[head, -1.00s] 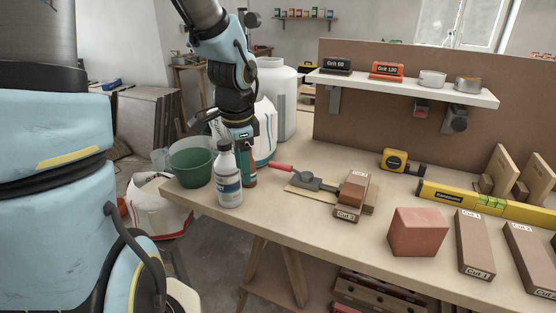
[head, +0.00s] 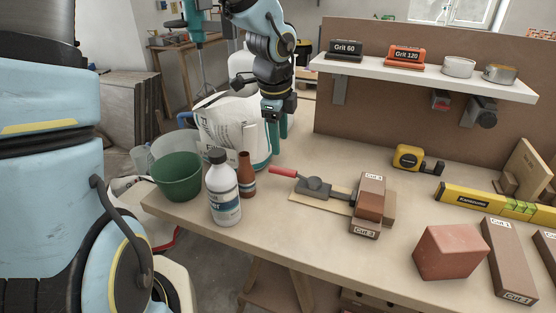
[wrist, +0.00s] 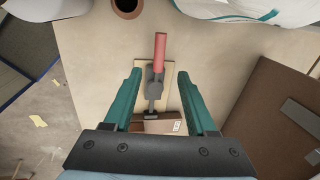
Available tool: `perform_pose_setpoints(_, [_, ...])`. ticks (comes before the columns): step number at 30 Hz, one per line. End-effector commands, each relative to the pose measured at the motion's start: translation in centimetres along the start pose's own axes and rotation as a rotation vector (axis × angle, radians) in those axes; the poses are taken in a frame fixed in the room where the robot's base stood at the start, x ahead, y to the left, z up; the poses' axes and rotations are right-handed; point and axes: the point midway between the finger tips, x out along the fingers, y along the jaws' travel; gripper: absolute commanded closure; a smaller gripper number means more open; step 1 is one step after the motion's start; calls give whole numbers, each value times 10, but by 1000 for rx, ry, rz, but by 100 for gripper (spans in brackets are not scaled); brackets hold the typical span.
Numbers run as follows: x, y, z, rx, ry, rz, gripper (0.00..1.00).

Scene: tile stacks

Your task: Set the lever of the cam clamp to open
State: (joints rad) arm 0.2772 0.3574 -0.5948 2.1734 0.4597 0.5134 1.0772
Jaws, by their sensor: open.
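The cam clamp (head: 318,187) lies on a thin wooden board on the workbench, with a grey metal body and a red-handled lever (head: 283,172) pointing left in the head view. Its right end meets a stack of brown blocks marked Cut 3 (head: 370,204). In the wrist view the red lever (wrist: 160,52) points up, away from the stack. My gripper (head: 277,128) is above the bench, behind the clamp and a little left of it in the head view. In the wrist view my gripper (wrist: 160,78) has its two teal fingers apart, with the clamp seen between them; they hold nothing.
A white bottle (head: 222,190), a brown bottle (head: 246,176) and a green bucket (head: 176,178) stand left of the clamp. A large white bag (head: 225,130) is behind them. A reddish block (head: 450,252) sits at right. The bench front of the clamp is clear.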

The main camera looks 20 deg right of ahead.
Motion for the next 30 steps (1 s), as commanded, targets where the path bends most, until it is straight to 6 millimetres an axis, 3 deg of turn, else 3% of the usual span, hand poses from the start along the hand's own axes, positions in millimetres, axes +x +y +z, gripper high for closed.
perform_pose_setpoints(15, [87, 1, -1, 0, 2, 3, 43])
perform_pose_setpoints(21, [100, 1, 0, -1, 1, 1, 43])
perform_pose_setpoints(30, [101, 1, 0, -3, 1, 1, 45])
